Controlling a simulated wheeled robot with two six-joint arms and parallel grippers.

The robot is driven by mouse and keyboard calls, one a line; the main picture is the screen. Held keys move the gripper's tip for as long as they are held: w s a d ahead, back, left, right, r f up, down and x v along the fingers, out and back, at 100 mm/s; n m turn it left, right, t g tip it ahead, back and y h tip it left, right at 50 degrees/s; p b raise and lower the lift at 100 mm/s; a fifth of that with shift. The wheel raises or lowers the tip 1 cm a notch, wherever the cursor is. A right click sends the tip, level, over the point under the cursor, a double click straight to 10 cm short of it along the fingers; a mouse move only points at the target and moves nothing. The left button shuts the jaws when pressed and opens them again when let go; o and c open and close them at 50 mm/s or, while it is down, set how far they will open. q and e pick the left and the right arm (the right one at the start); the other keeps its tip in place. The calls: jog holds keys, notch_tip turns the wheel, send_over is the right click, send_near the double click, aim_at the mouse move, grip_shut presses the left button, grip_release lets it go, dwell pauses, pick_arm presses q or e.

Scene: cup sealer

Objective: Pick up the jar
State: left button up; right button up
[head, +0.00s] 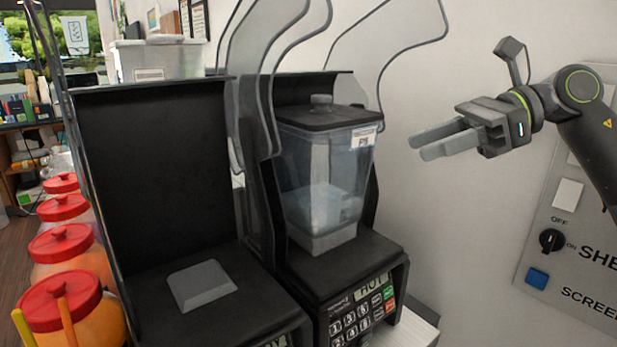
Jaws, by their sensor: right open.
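The jar is a clear blender jar (325,185) with a black lid and a knob on top. It stands upright on the right black blender base (352,268), and a small white label is on its upper right side. My right gripper (432,144) is open and empty. It is to the right of the jar, apart from it, with its fingers pointing left toward the jar's upper part. My left gripper is not in view.
A second blender base (200,287) without a jar stands to the left. Clear curved shields (390,30) rise around both machines. Several red-lidded orange containers (62,298) line the left. A panel with a knob (551,241) is on the right wall.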

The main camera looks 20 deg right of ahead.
jog(key=p, duration=1)
send_over(319, 226)
jog(key=d, duration=0.1)
jog(key=f, duration=0.5)
jog(key=shift+w+d+f, duration=0.15)
jog(key=shift+w+f, duration=0.05)
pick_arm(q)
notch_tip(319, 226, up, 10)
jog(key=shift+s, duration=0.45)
pick_arm(e)
jog(key=shift+w+a+f, duration=0.2)
jog(key=shift+a+f, duration=0.2)
jog(key=shift+a, duration=0.15)
